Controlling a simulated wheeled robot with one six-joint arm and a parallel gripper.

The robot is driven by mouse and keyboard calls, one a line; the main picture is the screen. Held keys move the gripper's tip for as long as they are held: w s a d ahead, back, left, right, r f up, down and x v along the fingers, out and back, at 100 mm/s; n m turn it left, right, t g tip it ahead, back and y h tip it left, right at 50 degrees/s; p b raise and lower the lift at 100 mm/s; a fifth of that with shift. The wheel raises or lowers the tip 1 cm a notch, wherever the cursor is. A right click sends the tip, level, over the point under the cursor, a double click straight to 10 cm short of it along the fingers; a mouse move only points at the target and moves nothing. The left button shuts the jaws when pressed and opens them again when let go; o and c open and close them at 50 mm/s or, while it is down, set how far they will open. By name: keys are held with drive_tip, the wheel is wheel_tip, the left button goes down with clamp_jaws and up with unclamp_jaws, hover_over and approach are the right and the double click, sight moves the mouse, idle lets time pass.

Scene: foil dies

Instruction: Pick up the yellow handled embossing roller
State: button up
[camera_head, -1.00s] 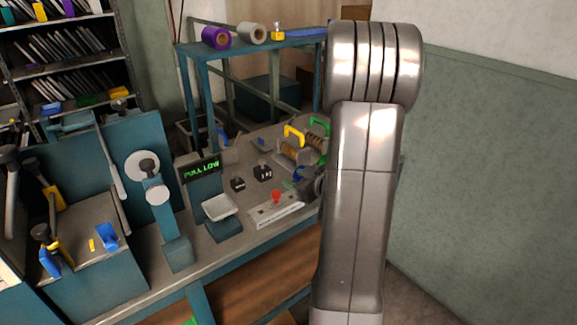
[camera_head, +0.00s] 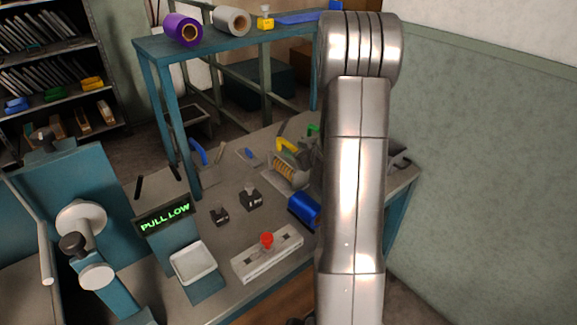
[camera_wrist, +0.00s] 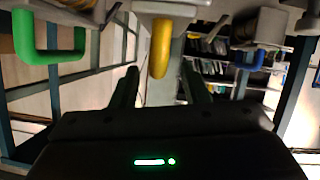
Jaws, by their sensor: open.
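The yellow handled embossing roller (camera_head: 283,168) is on the bench in the head view, with a brown ribbed roller under its yellow handle (camera_head: 287,145). My arm covers the area just right of it. The handle looks ahead of the fingertips; I cannot tell the exact gap. My gripper is hidden behind my arm in the head view.
A green handle (camera_wrist: 48,45) is left of the yellow one in the wrist view. A blue-framed rack (camera_head: 160,75) stands behind.

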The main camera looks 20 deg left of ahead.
sight(289, 144)
drive_tip(key=x, duration=0.5)
drive_tip(key=shift+r, duration=0.25)
clamp_jaws()
idle(1.0)
drive_tip(key=shift+w+r, duration=0.1)
drive_tip(key=shift+r, duration=0.05)
